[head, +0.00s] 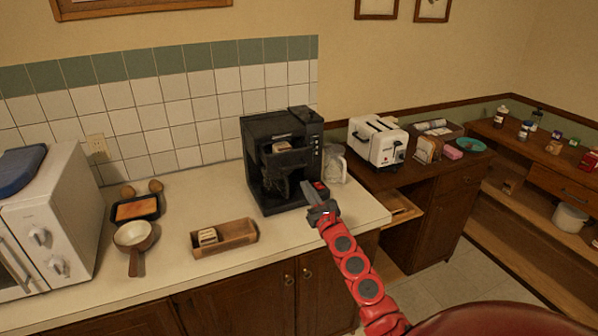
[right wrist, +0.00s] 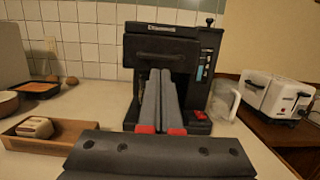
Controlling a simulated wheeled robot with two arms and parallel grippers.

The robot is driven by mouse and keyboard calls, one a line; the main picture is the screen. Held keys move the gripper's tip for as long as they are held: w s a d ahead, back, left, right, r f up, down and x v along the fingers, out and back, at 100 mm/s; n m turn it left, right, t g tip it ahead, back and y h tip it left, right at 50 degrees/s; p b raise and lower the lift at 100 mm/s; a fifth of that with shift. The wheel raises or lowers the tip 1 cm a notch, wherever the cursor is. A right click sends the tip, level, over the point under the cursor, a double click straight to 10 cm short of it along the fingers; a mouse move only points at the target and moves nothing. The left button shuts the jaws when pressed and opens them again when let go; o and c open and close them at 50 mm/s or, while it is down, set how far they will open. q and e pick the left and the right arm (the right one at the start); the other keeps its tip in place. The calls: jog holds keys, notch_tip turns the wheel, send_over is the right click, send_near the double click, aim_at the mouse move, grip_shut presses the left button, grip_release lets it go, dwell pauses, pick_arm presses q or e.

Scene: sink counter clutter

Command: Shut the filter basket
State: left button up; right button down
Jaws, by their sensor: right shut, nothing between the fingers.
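The black coffee machine (head: 257,140) stands on the counter near its right end. Its filter basket (head: 291,160) sits in the upper front and seems to stick out, with a pale thing visible in its open top. In the right wrist view the dark basket front (right wrist: 160,52) has a handle bar across it. My right gripper (head: 308,186) is shut and empty, in front of the machine and below the basket. Its closed fingers (right wrist: 160,75) point at the machine; whether they touch it I cannot tell. They hide part of the machine's lower front. My left gripper is out of view.
A glass jug (head: 335,163) stands right of the machine. A wooden tray (head: 238,238) lies to its left, with a pan (head: 132,236) and a microwave (head: 40,215) farther left. A white toaster (head: 378,141) stands on the brown side counter. The counter between tray and machine is clear.

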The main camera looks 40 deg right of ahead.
send_near(290, 162)
jog(key=x, duration=0.3)
jog(key=shift+r+p, duration=0.3)
jog(key=shift+p, duration=0.1)
jog(key=b+x, duration=0.2)
jog(key=b, duration=0.1)
jog(key=f+b+x, duration=0.1)
jog(key=b+x, duration=0.1)
jog(key=b, duration=0.2)
jog(key=b+x, duration=0.3)
jog(key=shift+w+d+f, duration=0.1)
jog(key=shift+w+f, duration=0.15)
jog(key=shift+r, duration=0.4)
jog(key=shift+r, duration=0.1)
jog(key=shift+s, duration=0.1)
